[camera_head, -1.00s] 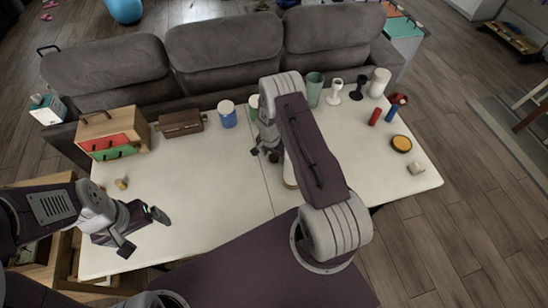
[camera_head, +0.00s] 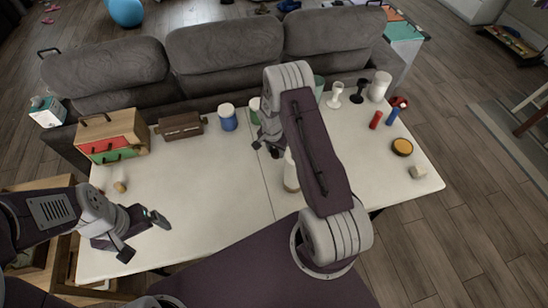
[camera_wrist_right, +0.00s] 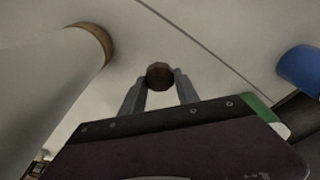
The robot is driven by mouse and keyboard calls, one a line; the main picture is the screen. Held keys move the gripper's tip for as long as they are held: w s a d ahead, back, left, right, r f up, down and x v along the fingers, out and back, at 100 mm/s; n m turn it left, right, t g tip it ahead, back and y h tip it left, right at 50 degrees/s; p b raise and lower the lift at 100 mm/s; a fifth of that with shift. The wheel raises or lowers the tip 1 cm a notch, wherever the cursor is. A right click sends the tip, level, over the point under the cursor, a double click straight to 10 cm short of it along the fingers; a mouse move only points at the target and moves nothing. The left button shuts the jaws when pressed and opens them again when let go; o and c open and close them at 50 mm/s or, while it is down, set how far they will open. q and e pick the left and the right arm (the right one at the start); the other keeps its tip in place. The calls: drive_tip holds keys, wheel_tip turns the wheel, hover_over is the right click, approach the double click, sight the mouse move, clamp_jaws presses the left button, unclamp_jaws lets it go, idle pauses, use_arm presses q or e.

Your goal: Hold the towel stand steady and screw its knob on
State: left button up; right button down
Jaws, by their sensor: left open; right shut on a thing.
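The towel stand, a white roll (camera_head: 290,172) on a round wooden base (camera_head: 291,187), stands upright on the table, partly hidden by my right arm. In the right wrist view the white roll (camera_wrist_right: 40,85) and the wooden base rim (camera_wrist_right: 97,40) are at the left. My right gripper (camera_head: 267,149) is beside the stand, to its left. It is shut on a small brown knob (camera_wrist_right: 160,76) that shows between its fingertips in the right wrist view. The knob is apart from the stand. My left gripper (camera_head: 143,236) is open and empty over the table's front left.
A wooden drawer box (camera_head: 113,137), a brown case (camera_head: 181,125) and a blue jar (camera_head: 228,117) line the back left. White (camera_head: 336,95) and black (camera_head: 360,91) holders stand at the back right. A small wooden piece (camera_head: 120,186) lies at left. The table's left middle is clear.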

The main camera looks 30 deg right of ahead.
drive_tip(key=d+r+b, duration=0.1)
drive_tip(key=d+r, duration=0.5)
drive_tip(key=d, duration=0.5)
drive_tip(key=shift+s+r, duration=0.15)
drive_tip(key=shift+s, duration=0.1)
drive_tip(key=shift+s+a, duration=0.1)
